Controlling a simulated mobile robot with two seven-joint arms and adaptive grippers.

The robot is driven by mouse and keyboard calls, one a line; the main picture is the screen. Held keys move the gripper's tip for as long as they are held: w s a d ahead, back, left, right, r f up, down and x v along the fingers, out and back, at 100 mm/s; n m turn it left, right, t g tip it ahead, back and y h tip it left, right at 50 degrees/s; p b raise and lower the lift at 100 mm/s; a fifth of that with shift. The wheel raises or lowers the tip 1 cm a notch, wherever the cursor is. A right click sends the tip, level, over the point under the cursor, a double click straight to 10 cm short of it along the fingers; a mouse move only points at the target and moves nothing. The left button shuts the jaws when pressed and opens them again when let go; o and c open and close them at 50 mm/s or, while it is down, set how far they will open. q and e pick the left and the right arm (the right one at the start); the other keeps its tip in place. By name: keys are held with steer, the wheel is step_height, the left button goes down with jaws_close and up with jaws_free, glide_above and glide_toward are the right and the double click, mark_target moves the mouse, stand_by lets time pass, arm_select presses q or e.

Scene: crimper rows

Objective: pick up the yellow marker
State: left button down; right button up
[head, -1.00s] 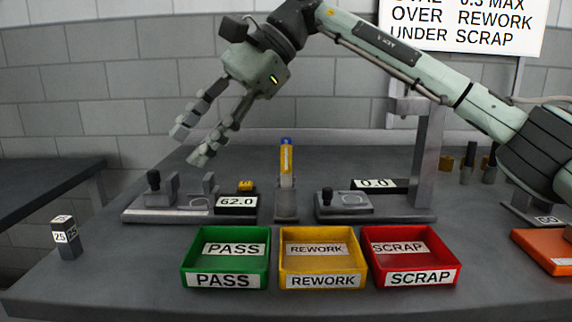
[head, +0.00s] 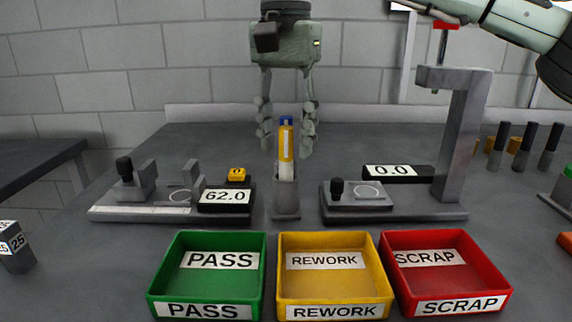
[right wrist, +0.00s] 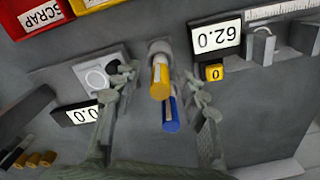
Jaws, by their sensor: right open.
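The yellow marker (head: 286,143) stands upright in a small grey holder (head: 285,205) at the middle of the bench. A blue marker (right wrist: 171,115) stands beside it in the right wrist view; in the head view only its blue top (head: 286,119) shows behind the yellow one. In the right wrist view the yellow marker (right wrist: 160,78) lies between my fingers. My right gripper (head: 285,148) is open and points down, with one finger on each side of the markers and gaps to both. My left gripper is not in view.
A green PASS tray (head: 209,312), a yellow REWORK tray (head: 333,312) and a red SCRAP tray (head: 458,306) stand in front. A gauge reading 62.0 (head: 225,197) is left of the holder. A gauge stand reading 0.0 (head: 455,140) rises on the right.

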mark_target(286, 169)
steer(key=shift+w+f, duration=0.1)
steer(key=shift+f, duration=1.3)
jaws_close()
steer(key=shift+r, duration=0.1)
